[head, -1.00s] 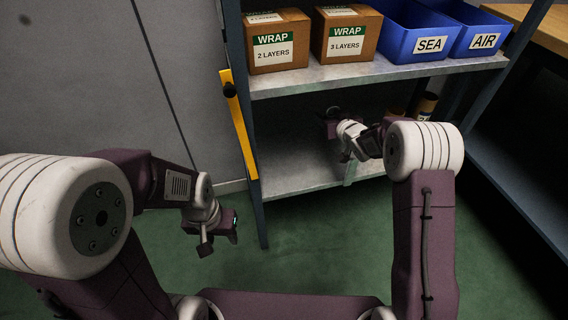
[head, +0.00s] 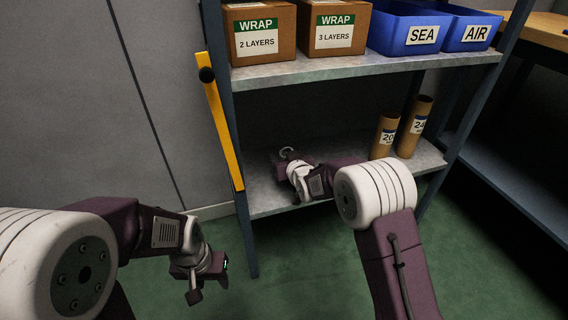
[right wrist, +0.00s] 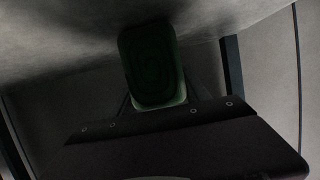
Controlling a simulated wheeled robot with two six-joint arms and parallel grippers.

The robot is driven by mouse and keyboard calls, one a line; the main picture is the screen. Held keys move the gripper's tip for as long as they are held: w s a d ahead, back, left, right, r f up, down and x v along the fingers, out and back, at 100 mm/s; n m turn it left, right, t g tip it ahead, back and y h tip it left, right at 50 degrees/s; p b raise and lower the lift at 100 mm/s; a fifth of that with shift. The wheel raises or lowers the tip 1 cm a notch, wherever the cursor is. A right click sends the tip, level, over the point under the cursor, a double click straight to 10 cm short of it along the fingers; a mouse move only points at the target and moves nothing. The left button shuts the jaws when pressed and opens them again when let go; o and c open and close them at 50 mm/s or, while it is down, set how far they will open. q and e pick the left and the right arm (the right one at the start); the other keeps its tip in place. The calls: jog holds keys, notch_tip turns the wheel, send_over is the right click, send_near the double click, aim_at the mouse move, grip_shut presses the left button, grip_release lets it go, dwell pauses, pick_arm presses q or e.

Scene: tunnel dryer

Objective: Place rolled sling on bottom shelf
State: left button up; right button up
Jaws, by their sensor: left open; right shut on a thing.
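The rolled sling (right wrist: 152,65) shows in the right wrist view as a dark green roll with its spiral end towards the camera. My right gripper (right wrist: 157,108) is shut on it. In the head view my right gripper (head: 284,160) is over the left part of the bottom shelf (head: 266,198), and I cannot make out the sling there. A pale grey surface lies close beside the roll in the right wrist view; I cannot tell whether they touch. My left gripper (head: 198,276) is open and empty, in front of the shelving and left of it.
Two cardboard tubes (head: 384,137) (head: 414,127) stand at the right of the bottom shelf. The upper shelf (head: 340,69) above holds two WRAP boxes (head: 262,35) and blue SEA (head: 408,32) and AIR (head: 470,32) bins. A yellow bar (head: 222,130) runs along the left post.

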jog(key=shift+r, duration=0.2)
jog(key=shift+f, duration=0.2)
jog(key=o, duration=1.7)
jog(key=shift+c, duration=0.2)
jog(key=shift+s+r+p, duration=0.15)
jog(key=shift+r+p, duration=0.2)
jog(key=p+v, duration=0.6)
jog(key=v, duration=0.5)
jog(key=shift+s, duration=0.3)
jog(key=shift+d, duration=0.15)
